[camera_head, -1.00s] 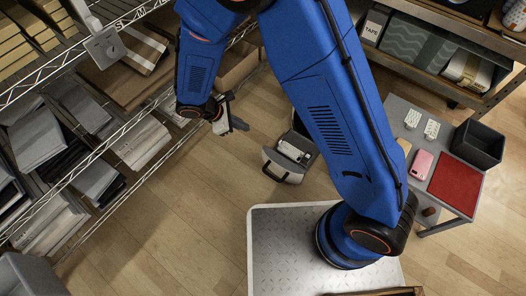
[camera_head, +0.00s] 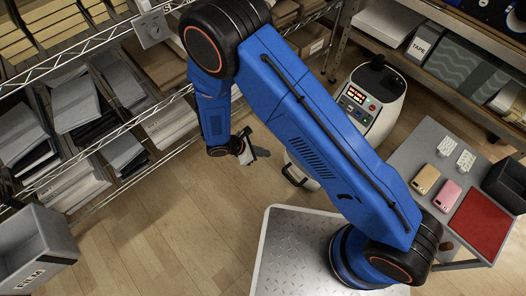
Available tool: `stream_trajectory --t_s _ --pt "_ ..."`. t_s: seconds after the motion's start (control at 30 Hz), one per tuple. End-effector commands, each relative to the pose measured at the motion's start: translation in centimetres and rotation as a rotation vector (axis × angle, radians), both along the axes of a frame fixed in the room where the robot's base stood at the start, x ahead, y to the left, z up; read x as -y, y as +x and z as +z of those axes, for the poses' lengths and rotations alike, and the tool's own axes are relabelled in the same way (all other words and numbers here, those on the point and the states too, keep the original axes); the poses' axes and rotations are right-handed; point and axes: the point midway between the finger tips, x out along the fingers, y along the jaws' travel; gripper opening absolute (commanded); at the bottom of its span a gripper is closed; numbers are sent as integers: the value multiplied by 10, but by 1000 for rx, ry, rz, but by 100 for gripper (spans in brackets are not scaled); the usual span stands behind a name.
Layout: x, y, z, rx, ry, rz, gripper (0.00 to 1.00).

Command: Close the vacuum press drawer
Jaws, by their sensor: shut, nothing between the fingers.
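The vacuum press (camera_head: 372,98) is a white rounded machine with a dark top and a lit control panel, standing on the floor right of centre. My blue arm crosses in front of its lower part. The drawer's pale front (camera_head: 300,172), with a dark handle, shows at the arm's left edge. The arm hides the rest of the drawer, so how far it stands out cannot be told. My gripper (camera_head: 258,153) is shut and empty, left of the drawer front, with a visible gap between them in the picture.
A wire shelf with packets (camera_head: 75,105) runs along the left. A grey bin (camera_head: 38,245) marked FILM is at lower left. A grey table (camera_head: 425,150) with phone cases, a red mat (camera_head: 482,222) and a black box stands right. Open wooden floor (camera_head: 185,220) lies below my gripper.

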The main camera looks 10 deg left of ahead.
Motion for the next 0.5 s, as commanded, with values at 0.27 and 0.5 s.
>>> stream_trajectory --t_s 0.27,0.5 --pt "32 16 -37 -3 -3 -2 0" --pt "58 31 -46 -2 -1 -3 0"
